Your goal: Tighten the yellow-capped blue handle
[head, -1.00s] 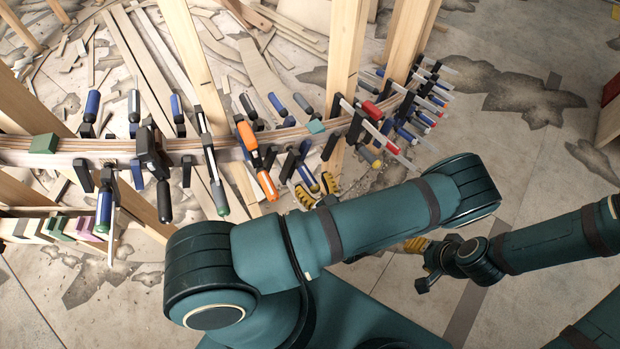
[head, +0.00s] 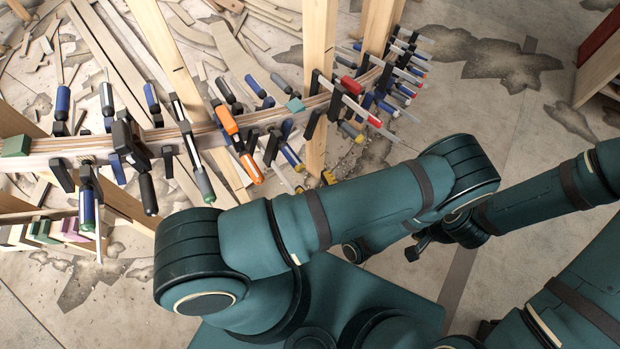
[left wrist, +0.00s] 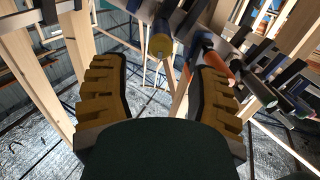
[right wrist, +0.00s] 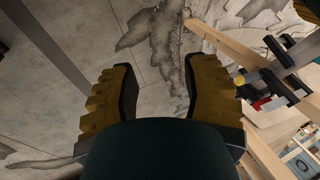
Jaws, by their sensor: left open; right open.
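The yellow-capped blue handle (head: 291,157) hangs from a clamp on the curved wooden stringer in the head view. In the left wrist view its yellow cap (left wrist: 160,46) faces me, ahead of the gap between my left fingers. My left gripper (left wrist: 160,68) is open and empty, apart from the handle. In the head view only a bit of the left gripper's yellow fingers (head: 328,178) shows past my arm, right of and below the handle. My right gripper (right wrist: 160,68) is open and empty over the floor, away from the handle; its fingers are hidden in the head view.
Several other clamps line the stringer (head: 95,147), including an orange one (head: 238,145) beside the handle and a red-handled one (head: 349,86). Upright wooden posts (head: 318,60) stand along it. Open concrete floor (head: 500,120) lies to the right.

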